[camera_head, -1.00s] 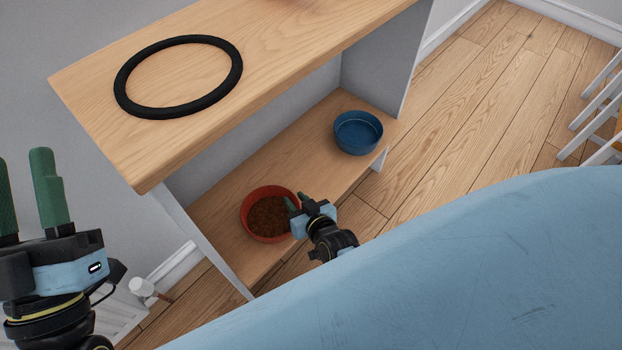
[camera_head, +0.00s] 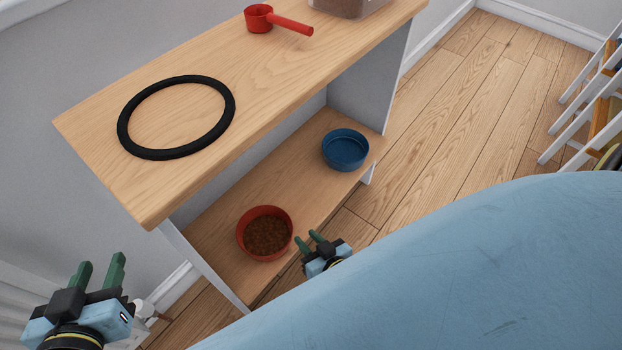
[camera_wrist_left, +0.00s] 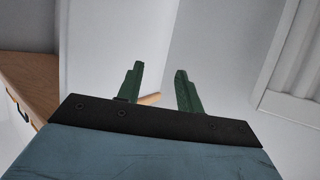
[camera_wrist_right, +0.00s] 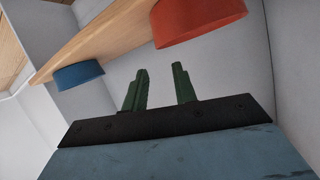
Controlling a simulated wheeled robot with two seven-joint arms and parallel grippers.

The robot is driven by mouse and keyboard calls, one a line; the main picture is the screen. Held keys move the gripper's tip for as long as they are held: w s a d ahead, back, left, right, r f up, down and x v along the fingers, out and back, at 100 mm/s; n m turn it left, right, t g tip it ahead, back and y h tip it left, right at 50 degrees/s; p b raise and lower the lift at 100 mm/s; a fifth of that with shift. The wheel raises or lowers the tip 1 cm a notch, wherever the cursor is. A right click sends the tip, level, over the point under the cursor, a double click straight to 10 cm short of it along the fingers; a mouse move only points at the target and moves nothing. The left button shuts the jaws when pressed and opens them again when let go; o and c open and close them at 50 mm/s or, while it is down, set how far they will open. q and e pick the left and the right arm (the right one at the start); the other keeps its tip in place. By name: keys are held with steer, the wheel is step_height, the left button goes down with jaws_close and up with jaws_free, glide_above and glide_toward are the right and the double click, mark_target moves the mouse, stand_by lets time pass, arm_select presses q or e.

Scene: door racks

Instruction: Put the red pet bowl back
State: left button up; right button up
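The red pet bowl (camera_head: 241,236), full of brown kibble, stands upright on the lower shelf (camera_head: 218,208) near its left end. It also shows in the right wrist view (camera_wrist_right: 198,24), beyond the fingertips. My right gripper (camera_head: 308,240) is open and empty, just off the shelf's front edge, to the right of the bowl and apart from it. My left gripper (camera_head: 100,268) is open and empty, left of the shelf unit. It also shows in the left wrist view (camera_wrist_left: 160,82) with nothing between its fingers.
A blue bowl (camera_head: 346,150) stands at the right end of the lower shelf. On the wooden top (camera_head: 262,70) lie a black ring (camera_head: 229,108) and a red scoop (camera_head: 259,19), beside part of a clear container (camera_head: 345,7). Wooden floor to the right is clear up to a white rack (camera_head: 572,90).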

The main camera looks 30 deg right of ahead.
step_height(320, 180, up, 27)
steer(key=a+n+g+y, duration=0.1)
steer(key=n, duration=0.2)
steer(key=shift+s+n+g+y, duration=0.2)
steer(key=shift+n+g+y, duration=0.1)
steer(key=shift+y, duration=0.1)
